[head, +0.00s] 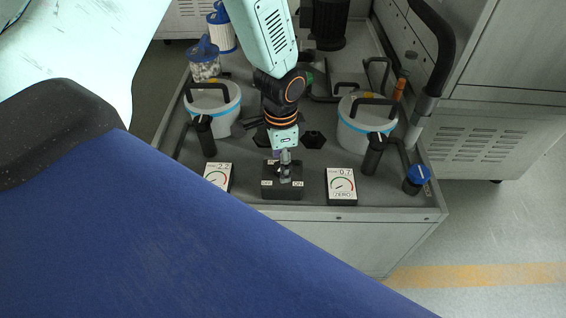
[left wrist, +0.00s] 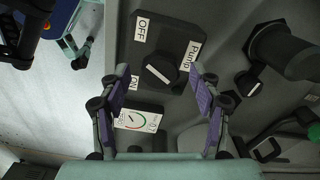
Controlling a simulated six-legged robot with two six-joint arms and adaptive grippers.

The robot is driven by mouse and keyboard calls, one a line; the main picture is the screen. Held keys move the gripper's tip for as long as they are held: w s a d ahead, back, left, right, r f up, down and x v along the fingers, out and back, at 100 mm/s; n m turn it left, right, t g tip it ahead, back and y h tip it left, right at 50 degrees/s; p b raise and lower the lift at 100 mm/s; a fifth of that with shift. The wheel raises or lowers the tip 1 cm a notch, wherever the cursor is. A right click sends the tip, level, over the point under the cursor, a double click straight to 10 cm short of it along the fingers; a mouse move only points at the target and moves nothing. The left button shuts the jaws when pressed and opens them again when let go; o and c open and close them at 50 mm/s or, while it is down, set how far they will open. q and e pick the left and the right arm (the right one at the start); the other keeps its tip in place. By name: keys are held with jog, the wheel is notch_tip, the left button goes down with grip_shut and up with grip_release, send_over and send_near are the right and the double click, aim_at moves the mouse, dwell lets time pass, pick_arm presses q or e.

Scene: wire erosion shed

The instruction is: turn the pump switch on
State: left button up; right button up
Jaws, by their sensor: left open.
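The pump switch (head: 283,191) is a dark block with a round knob, near the front edge of the cart. In the left wrist view its block (left wrist: 182,34) carries white OFF, ON and Pump labels, and the black knob (left wrist: 161,68) has a pale mark; I cannot tell which label it points to. My left gripper (head: 285,155) comes down from above over the switch and hides part of it. In the left wrist view my left gripper (left wrist: 160,92) is open, its purple-padded fingers apart on either side below the knob, with nothing held. My right gripper is not in view.
Gauge boxes stand left (head: 218,177) and right (head: 341,186) of the switch. Black-handled valves (head: 205,135) (head: 374,153), lidded white buckets (head: 212,112) (head: 365,130) and a blue-capped fitting (head: 416,178) crowd the grey cart top (head: 312,209). Cabinets stand at right.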

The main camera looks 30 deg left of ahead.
pick_arm(q)
jog(key=shift+f, duration=0.35)
jog(key=shift+d+r, duration=0.1)
jog(key=shift+d, duration=0.15)
jog(key=shift+a, duration=0.25)
jog(key=c, duration=0.4)
jog(key=shift+d, duration=0.1)
jog(key=c, duration=0.8)
